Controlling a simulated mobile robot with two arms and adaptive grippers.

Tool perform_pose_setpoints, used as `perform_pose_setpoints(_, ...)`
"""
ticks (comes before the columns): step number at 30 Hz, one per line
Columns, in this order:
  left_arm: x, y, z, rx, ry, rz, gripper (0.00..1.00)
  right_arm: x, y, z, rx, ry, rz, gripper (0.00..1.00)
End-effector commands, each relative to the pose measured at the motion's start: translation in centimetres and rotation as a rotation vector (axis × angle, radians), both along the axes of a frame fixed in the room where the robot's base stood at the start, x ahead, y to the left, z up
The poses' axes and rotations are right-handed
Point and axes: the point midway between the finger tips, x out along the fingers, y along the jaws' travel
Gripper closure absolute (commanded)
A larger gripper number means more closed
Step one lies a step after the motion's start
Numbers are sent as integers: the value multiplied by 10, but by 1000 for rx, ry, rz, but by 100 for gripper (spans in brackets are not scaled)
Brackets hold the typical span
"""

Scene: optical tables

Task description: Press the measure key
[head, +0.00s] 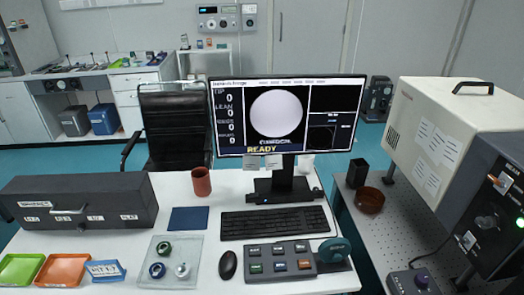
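A grey key panel (266,270) lies on the white desk in front of the keyboard. It has an upper row of dark labelled keys and a lower row with a green key (255,268), a blue key (279,267) and an orange-red key (304,264). The key labels are too small to read, so I cannot tell which is the measure key. A round teal dial (334,250) is at its right end. The monitor (287,118) shows a pale disc, several zero readings and the word READY. Neither of my grippers is in view.
A black keyboard (273,223) is behind the panel and a mouse (228,265) is left of it. A clear tray (148,272) with small round parts, a blue pad (187,218) and a brown cup (201,182) are farther left. A large instrument (440,135) stands at right.

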Motion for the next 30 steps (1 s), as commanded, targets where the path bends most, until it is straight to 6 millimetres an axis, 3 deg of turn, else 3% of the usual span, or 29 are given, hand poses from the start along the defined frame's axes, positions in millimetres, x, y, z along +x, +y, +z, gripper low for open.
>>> perform_pose_setpoints(7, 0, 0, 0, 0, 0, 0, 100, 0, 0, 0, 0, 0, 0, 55)
perform_pose_setpoints(30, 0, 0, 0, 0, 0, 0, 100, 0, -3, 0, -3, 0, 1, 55)
